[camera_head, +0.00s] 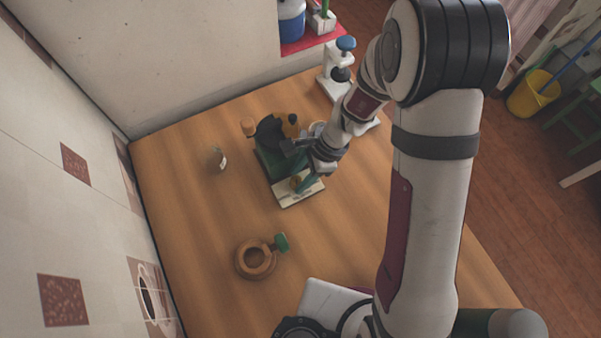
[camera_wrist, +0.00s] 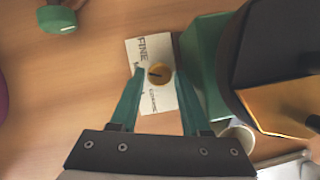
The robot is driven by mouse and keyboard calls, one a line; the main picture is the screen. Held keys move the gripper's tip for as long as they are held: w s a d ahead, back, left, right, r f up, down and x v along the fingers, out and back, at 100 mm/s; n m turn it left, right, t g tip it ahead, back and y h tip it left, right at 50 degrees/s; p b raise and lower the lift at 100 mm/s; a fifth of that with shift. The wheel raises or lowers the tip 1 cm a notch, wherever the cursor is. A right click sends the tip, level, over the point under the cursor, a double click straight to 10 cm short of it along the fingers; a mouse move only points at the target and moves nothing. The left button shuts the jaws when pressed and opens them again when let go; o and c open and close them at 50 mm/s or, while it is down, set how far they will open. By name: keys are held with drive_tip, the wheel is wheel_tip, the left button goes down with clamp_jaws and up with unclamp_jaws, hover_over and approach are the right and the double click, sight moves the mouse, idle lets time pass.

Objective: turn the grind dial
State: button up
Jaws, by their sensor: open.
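The grind dial (camera_wrist: 159,74) is a small round yellow-brown knob with a dark pointer line. It sits on a cream plate (camera_wrist: 158,101) lettered "FINE" at one end and smaller, hard-to-read words nearer the dial. The plate (camera_head: 299,196) lies at the front of the green and black grinder (camera_head: 272,160), whose green body (camera_wrist: 205,60) stands right of the dial in the wrist view. My gripper (camera_wrist: 161,71) is open, its green fingers either side of the dial in that view. I cannot tell whether they touch it. In the head view my gripper (camera_head: 306,183) is over the plate.
A small jar (camera_head: 216,159) stands left of the grinder. A white stand with a blue top (camera_head: 338,72) is behind.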

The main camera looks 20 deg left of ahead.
clamp_jaws()
drive_tip(key=m+t, duration=0.1)
drive_tip(key=m, duration=0.2)
drive_tip(key=shift+s+m+y, duration=0.15)
drive_tip(key=shift+m+y, duration=0.15)
drive_tip(key=shift+m, duration=0.1)
drive_tip(key=shift+s+m+t, duration=0.15)
drive_tip(key=shift+m+t, duration=0.75)
drive_tip(key=shift+m, duration=0.9)
unclamp_jaws()
